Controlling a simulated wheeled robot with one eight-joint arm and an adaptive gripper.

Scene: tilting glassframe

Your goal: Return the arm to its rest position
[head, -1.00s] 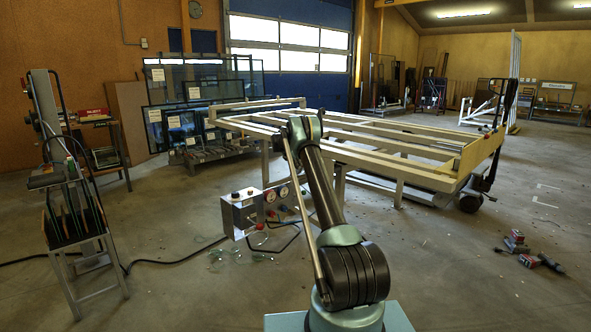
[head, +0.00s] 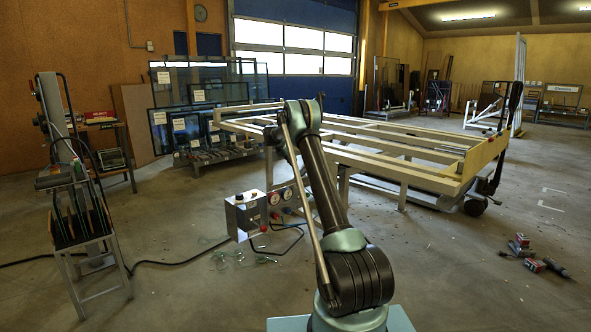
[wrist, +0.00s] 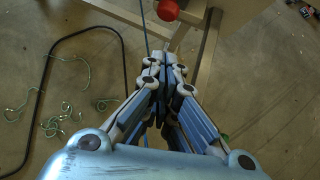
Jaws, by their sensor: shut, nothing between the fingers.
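My arm (head: 327,185) rises from its base at the bottom middle of the head view and bends at an elbow near the top. The forearm points away from the camera, so the gripper is hidden behind it there. In the wrist view my gripper (wrist: 166,75) is shut, its fingers together with nothing between them. It hangs above the concrete floor. The control box (head: 246,214) shows a red knob, which also appears beyond the fingertips in the wrist view as a red knob (wrist: 168,9).
The wooden tilting frame (head: 420,175) stands behind the arm. A tool stand (head: 85,238) is at the left. Power tools (head: 535,262) lie on the floor at the right. A black hose and green scraps (wrist: 55,118) lie under the gripper.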

